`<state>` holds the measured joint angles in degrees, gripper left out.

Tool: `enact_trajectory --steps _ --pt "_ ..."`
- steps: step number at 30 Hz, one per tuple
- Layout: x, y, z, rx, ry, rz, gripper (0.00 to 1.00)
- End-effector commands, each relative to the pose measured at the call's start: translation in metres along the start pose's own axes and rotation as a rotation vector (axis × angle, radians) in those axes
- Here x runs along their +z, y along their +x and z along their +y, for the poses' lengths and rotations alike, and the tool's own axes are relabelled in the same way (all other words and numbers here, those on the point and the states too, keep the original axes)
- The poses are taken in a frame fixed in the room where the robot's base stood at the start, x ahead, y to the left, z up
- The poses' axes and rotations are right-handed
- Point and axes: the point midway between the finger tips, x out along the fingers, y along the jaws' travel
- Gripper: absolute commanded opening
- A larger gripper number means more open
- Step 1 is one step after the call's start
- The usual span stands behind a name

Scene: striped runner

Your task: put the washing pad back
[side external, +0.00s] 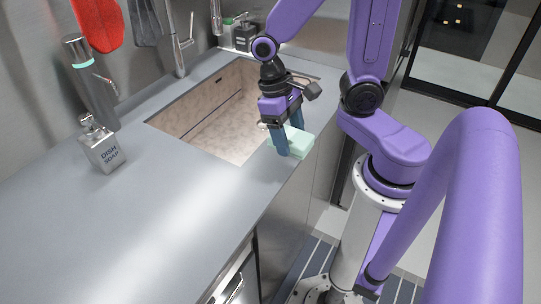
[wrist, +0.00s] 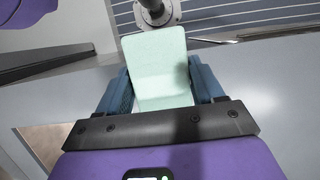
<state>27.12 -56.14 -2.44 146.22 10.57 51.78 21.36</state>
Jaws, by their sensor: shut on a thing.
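The washing pad, a pale mint-green block (side external: 299,142), is held between the blue fingers of my gripper (side external: 287,140). In the side external view it is over the front edge of the counter, beside the right side of the sink. I cannot tell whether it touches the counter. In the wrist view the pad (wrist: 158,62) sticks out beyond the two blue fingertips (wrist: 160,85), which press on its left and right sides. Part of the pad is hidden behind the gripper.
A sink (side external: 215,112) with a speckled beige basin is set in the grey counter (side external: 130,215). A dish soap bottle (side external: 102,146) stands left of it, near a grey cylinder (side external: 92,84). A faucet (side external: 179,45) rises behind. Bottles (side external: 243,33) stand at the far corner. The front-left counter is clear.

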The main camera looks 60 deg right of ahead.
Motion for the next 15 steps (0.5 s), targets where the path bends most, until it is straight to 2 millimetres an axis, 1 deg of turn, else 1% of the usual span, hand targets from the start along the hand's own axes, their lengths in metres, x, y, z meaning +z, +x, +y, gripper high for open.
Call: enact_trajectory --steps 3,9,15 --pt "-0.013 0.01 -0.001 0.003 0.003 -0.007 0.39" --pt "-0.035 0.024 -0.003 0.002 0.003 -0.006 0.39" --pt "-0.05 0.033 -0.005 0.0 0.001 -0.003 0.39"
